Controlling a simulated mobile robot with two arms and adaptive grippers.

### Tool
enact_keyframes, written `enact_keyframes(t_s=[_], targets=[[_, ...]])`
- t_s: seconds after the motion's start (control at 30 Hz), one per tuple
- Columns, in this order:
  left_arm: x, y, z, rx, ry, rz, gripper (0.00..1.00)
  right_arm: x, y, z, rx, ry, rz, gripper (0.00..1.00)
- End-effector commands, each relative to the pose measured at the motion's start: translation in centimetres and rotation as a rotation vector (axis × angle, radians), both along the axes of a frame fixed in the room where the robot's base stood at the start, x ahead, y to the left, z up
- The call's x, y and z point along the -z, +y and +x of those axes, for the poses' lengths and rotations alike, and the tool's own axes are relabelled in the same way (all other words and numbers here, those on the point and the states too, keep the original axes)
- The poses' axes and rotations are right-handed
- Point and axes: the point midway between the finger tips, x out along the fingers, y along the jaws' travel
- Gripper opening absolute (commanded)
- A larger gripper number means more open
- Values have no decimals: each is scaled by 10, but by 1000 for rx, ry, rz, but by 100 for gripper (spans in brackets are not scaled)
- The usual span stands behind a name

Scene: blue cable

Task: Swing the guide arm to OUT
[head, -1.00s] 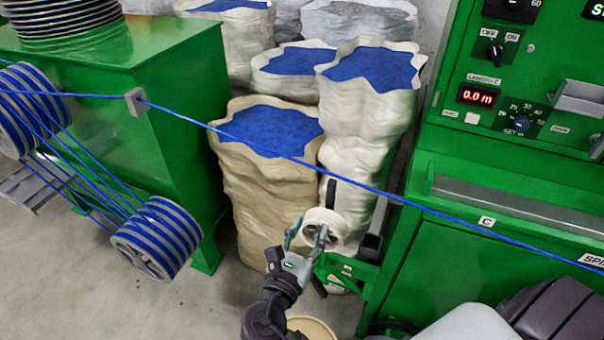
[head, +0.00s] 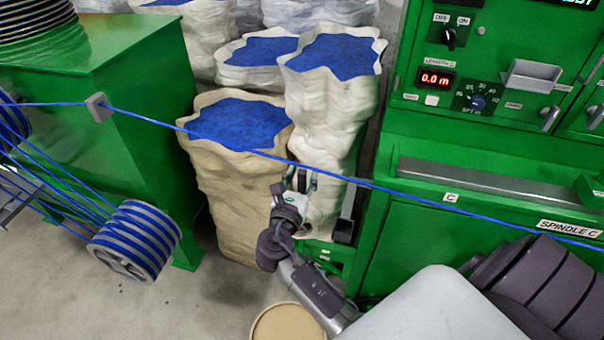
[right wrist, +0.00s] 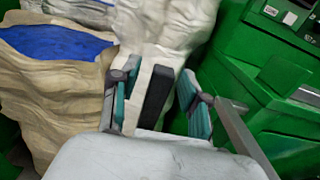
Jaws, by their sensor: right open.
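A dark upright bar (right wrist: 157,96), which looks like the guide arm's grip, stands in front of the pale sacks beside the green machine. My right gripper (right wrist: 156,98) is open, with one finger on each side of this bar and visible gaps to it. In the head view my right gripper (head: 301,181) is at the bar, which is mostly hidden there. The cream wheel below the bar is hidden behind my gripper and wrist. The OUT mark cannot be made out. My left gripper is not in view.
A blue cable (head: 235,148) runs across, passing close to my right gripper. Sacks with blue contents (head: 235,122) stand behind. The green machine (head: 470,255) is at the right; a grey bar (right wrist: 240,135) lies right of my fingers. A round tan container (head: 287,322) stands below my arm.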

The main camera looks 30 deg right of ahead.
Motion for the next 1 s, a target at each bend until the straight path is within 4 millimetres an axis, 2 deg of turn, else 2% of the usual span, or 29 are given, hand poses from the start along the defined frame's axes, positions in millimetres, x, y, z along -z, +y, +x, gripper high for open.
enact_keyframes(t_s=[0.23,0.5,0.87,1.0], targets=[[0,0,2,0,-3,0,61,0,0,0,0,0,0,44],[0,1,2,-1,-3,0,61,0,0,0,0,1,1,0],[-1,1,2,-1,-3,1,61,0,-1,0,0,2,-1,0],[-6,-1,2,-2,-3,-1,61,-2,-7,1,1,17,-13,0]])
